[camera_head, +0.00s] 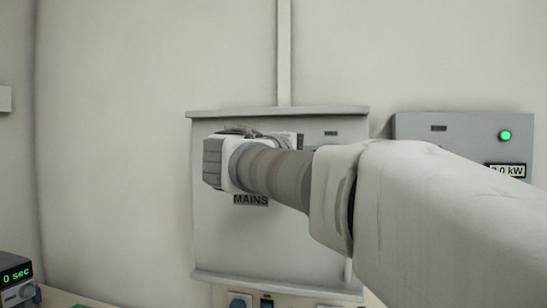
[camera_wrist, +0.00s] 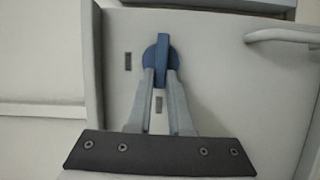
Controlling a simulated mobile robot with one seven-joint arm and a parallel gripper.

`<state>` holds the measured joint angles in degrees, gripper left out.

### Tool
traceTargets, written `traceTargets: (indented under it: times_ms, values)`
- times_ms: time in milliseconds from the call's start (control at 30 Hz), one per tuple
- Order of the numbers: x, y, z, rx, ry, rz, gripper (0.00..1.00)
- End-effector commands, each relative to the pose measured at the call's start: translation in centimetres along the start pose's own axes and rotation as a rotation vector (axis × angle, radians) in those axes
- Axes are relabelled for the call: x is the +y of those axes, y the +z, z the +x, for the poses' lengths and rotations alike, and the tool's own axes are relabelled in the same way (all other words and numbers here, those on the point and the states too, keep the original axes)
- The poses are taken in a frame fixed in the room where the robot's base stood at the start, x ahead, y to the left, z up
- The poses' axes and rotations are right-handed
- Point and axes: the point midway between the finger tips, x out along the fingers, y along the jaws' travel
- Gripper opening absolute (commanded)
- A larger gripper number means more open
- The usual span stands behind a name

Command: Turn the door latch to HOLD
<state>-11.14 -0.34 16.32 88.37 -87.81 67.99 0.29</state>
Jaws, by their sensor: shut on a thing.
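A blue latch (camera_wrist: 161,48) with a round base and a straight handle sits on a pale grey door (camera_wrist: 215,75) in the wrist view. The handle stands upright in that picture. My gripper (camera_wrist: 161,82) has its two grey fingers shut on the lower part of the handle. Two small dark label plates lie near the latch, one to its left (camera_wrist: 128,61) and one below it (camera_wrist: 159,104); their words are too small to read. In the head view my arm hides the latch and the fingers.
A grey cabinet (camera_head: 300,245) marked MAINS hangs on the wall behind my arm. A grey box (camera_head: 450,125) with a green lamp and a kW display is to its right. A timer (camera_head: 17,280) stands at the lower left. A pale bar handle (camera_wrist: 285,35) is right of the latch.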

Motion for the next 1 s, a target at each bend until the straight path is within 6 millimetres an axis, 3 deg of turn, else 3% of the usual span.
traceTargets:
  times_ms: [700, 733, 800, 867, 1000]
  values:
    - [-0.11, 0.01, 0.00, 0.001, 0.029, -0.066, 0.00]
    - [-0.11, 0.01, 0.00, 0.001, 0.029, -0.067, 0.24]
    - [-0.12, 0.01, 0.01, 0.001, 0.028, -0.066, 0.37]
    - [-0.13, 0.02, 0.01, 0.000, 0.028, -0.066, 0.47]
    - [-0.15, 0.02, 0.01, 0.000, 0.028, -0.065, 0.49]
